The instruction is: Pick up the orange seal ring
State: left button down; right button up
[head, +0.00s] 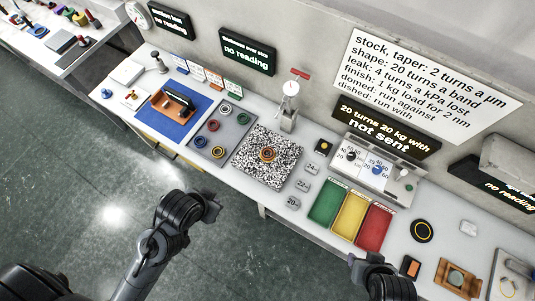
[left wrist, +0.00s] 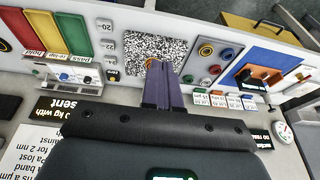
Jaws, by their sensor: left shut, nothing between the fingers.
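An orange seal ring (head: 267,154) lies on the black-and-white speckled plate (head: 287,143) in the middle of the bench, around or on a darker centre that I cannot make out. In the left wrist view the ring (left wrist: 150,62) shows only partly, beside my fingertips. My left gripper (head: 213,204) is shut and empty, in front of the bench and apart from the ring. Its closed fingers (left wrist: 163,66) also show in the left wrist view. My right gripper (head: 358,262) is at the lower right in the head view; its fingers are too unclear to read.
A grey tray (head: 237,127) with several coloured rings sits left of the plate. A blue mat (head: 175,128) lies further left. Weights (head: 302,185) and green, yellow and red bins (head: 350,213) are to the right. A dial stand (head: 289,105) rises behind the plate.

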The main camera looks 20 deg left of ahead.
pick_arm(q)
jog(key=shift+c, duration=0.5)
grip_release()
jog(key=shift+a, duration=0.2)
jog(key=shift+d, duration=0.1)
